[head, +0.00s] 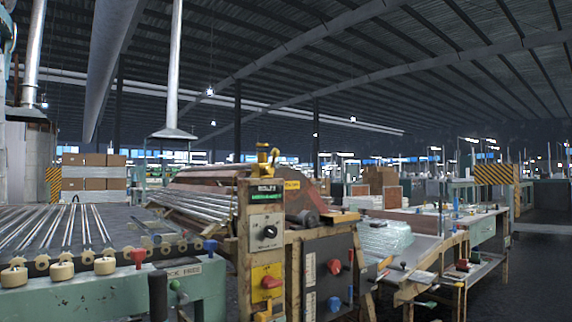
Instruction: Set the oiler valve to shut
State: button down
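I cannot tell for certain which part is the oiler valve. A yellow fitting (265,158) stands on top of the narrow control post, above a green label. Lower on the post is a red rotary handle (270,282) on a yellow plate. A dark panel to its right has a red knob (333,266) and a blue knob (334,303). On the green machine at left are a red tee handle (138,257), a blue tee handle (210,246) and a small green knob (175,285). Labels are too small to read. My gripper is not in view.
A roller bed with glass tubes (90,225) fills the left. The control post (265,215) carries a black dial (269,231). A workbench with wrapped clear tubing (385,240) stands right of the panels. Dark floor (535,270) is open at far right.

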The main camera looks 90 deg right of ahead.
aim_at(267, 170)
jog(key=u, duration=1.35)
jog(key=i, duration=0.75)
jog(key=z, duration=4.95)
jog(key=i, duration=0.5)
jog(key=u, duration=0.05)
jog(key=k, duration=0.65)
jog(key=z, duration=0.55)
jog(key=i, duration=0.5)
jog(key=z, duration=0.45)
